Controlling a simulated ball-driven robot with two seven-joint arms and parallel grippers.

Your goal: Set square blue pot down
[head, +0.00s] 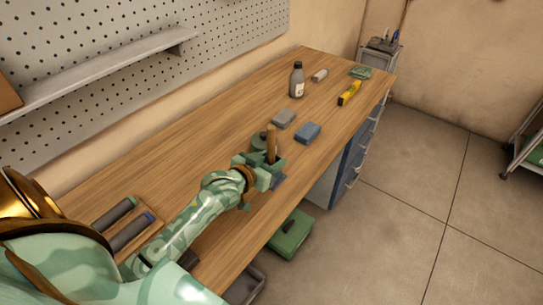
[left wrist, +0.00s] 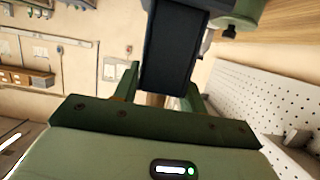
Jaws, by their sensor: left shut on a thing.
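My left gripper (head: 268,170) is shut over the front part of the bench, around the middle of its length. In the left wrist view the held thing is a dark block (left wrist: 168,60) at the fingers (left wrist: 158,88). A brown wooden piece (head: 271,139) stands upright above the gripper; I cannot tell how it joins the pot. Whether the pot touches the bench is hidden. My right gripper is not in view.
A blue block (head: 307,132), grey block (head: 284,118), bottle (head: 297,80) and yellow tool (head: 349,93) lie farther back. A green box (head: 291,235) is below the front edge.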

